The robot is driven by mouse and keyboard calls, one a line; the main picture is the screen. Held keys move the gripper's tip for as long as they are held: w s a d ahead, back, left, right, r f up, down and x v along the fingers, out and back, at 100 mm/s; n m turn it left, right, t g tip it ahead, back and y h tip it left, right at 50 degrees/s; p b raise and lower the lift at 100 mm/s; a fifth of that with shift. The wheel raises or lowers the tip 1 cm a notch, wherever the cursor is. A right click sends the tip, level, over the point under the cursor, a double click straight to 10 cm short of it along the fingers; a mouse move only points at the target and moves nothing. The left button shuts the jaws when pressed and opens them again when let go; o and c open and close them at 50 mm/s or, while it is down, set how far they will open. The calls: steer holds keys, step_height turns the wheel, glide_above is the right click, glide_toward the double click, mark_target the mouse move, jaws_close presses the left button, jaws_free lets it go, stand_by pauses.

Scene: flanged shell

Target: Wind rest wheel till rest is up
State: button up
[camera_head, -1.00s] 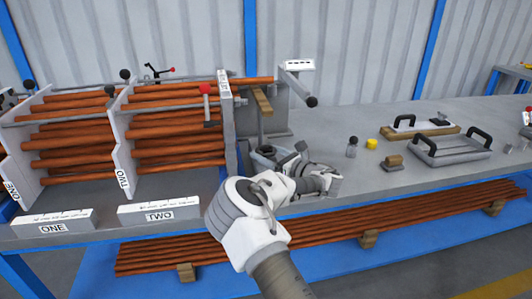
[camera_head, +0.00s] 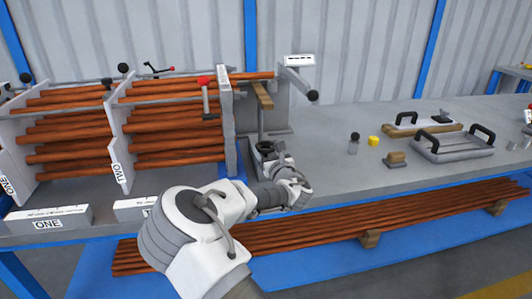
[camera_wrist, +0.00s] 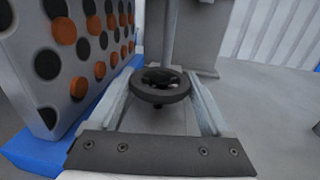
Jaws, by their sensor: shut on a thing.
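The rest wheel (camera_wrist: 160,92) is a dark round handwheel with a hub, at the foot of a grey post (camera_wrist: 168,40). It also shows in the head view (camera_head: 265,147), partly hidden by my gripper. My gripper (camera_wrist: 163,80) is shut on the wheel, with one pale finger on each side of the rim. In the head view my gripper (camera_head: 272,162) reaches the wheel from the front right. The rest (camera_head: 263,95) appears to be the wooden bar on top of the post, close under the end of a copper-coloured rod (camera_head: 250,75).
A rack of copper-coloured rods (camera_head: 165,130) stands left, close to the wheel; its perforated plate (camera_wrist: 70,50) is near my left finger. A lever with a black knob (camera_head: 312,96) is behind. A tray with handles (camera_head: 455,150) lies right.

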steer(key=m+h+b, duration=0.1)
steer(key=h, duration=0.1)
steer(key=m+t+h+b, duration=0.1)
steer(key=m+h, duration=0.1)
steer(key=m+h+b, duration=0.1)
steer(key=h, duration=0.2)
steer(key=shift+a+f+m, duration=0.15)
steer(key=shift+f+m, duration=0.1)
steer(key=shift+m, duration=0.05)
steer(key=shift+r+m+h+b, duration=0.1)
steer(key=shift+m+h+b, duration=0.15)
steer(key=shift+m+h, duration=0.75)
steer(key=shift+r+m+h+b, duration=0.1)
steer(key=shift+m+h+b, duration=0.3)
steer(key=shift+h, duration=1)
steer(key=shift+m+g+h, duration=0.3)
steer(key=shift+m+h, duration=0.1)
steer(key=o, duration=1.2)
steer(key=shift+n+y, duration=0.3)
steer(key=shift+y, duration=0.1)
